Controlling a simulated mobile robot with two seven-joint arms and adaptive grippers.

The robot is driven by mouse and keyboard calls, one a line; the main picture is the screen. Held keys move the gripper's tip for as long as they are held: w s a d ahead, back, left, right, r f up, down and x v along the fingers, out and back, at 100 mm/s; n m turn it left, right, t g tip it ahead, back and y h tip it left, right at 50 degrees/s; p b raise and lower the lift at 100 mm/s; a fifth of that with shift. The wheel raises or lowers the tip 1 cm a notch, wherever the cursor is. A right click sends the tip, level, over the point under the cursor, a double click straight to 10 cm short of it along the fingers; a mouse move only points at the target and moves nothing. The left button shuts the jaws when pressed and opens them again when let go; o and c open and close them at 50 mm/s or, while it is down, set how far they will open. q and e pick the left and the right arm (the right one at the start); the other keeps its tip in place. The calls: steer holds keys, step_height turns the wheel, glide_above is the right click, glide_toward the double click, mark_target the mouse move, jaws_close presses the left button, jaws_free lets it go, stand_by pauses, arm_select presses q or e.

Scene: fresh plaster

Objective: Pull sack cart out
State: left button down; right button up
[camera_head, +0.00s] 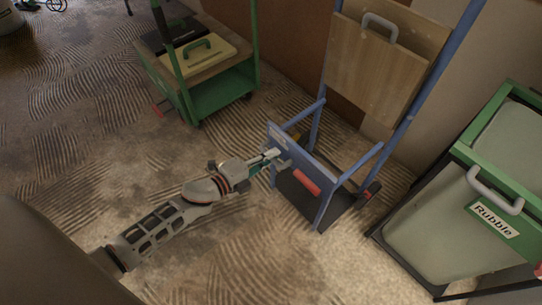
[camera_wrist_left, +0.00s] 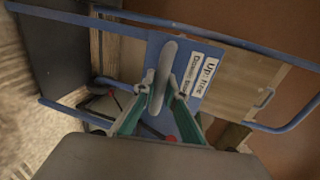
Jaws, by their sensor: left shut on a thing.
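The sack cart (camera_head: 318,170) is a blue tube frame with a dark base plate, standing upright near the wall at centre right in the head view. A wooden panel (camera_head: 385,65) with a grey handle is on its upper part. My left gripper (camera_head: 276,156) reaches the blue front plate from the left. In the left wrist view, my left gripper (camera_wrist_left: 163,90) is shut on a grey lever-like handle (camera_wrist_left: 167,62) on the blue plate (camera_wrist_left: 200,65). A label there reads "Up: free"; its second line is hard to read. My right gripper is not in view.
A green trolley (camera_head: 220,95) carrying cases stands at the upper left of the cart. A green-framed bin labelled "Rubble" (camera_head: 490,219) stands close on its right. The wall is behind. The ridged floor (camera_head: 235,260) in front is mostly clear.

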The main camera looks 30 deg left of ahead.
arm_select(q)
steer(key=c, duration=2.2)
jaws_free()
steer(key=shift+s+f, duration=0.15)
steer(key=shift+s, duration=0.1)
steer(key=shift+o, duration=0.6)
steer(key=shift+a, duration=0.1)
steer(key=v, duration=1.2)
